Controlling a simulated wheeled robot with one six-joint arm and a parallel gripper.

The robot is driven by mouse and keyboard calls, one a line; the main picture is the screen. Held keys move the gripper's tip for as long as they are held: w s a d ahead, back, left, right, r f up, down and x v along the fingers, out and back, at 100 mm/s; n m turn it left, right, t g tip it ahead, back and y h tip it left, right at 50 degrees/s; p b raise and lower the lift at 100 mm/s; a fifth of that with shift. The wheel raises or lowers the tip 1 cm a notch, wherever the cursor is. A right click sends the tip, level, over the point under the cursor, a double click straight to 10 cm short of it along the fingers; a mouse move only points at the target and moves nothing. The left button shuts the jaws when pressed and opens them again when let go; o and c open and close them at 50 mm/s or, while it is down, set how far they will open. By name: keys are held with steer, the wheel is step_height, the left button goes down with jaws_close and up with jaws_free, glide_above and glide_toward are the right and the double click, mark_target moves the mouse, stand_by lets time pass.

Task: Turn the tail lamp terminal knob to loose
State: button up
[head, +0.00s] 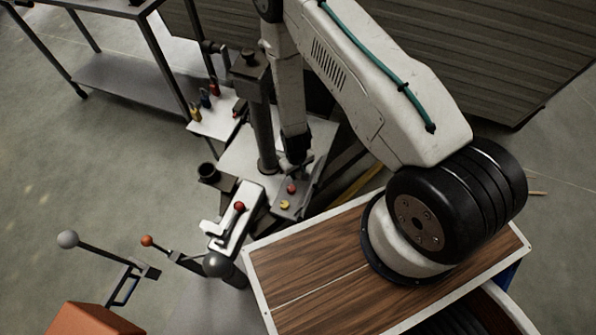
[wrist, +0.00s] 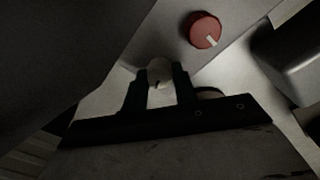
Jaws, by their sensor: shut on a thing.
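A round pale knob (wrist: 159,72) with a short dark mark on its lower edge shows in the wrist view. My gripper (wrist: 159,86) is shut on it, one dark finger on each side. A red knob (wrist: 205,30) with a white pointer mark sits beside it on the same grey panel, outside the fingers. In the head view my gripper (head: 297,167) reaches down to the panel, just behind the red knob (head: 291,188) and a yellow knob (head: 285,204). The pale knob is hidden there. No label can be read, so I cannot tell which knob is the tail lamp terminal.
A dark post (head: 262,115) stands close left of my arm. A white fixture with a red ball (head: 239,206) and levers with ball ends stand to the front left. A wooden-topped bench (head: 310,268) lies at the front right. Open floor is at the left.

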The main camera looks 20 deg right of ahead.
mark_target(297, 174)
steer(key=shift+n, duration=0.4)
steer(key=o, duration=1)
steer(key=shift+r, duration=0.1)
steer(key=shift+a+r, duration=0.15)
steer(key=shift+r, duration=3.7)
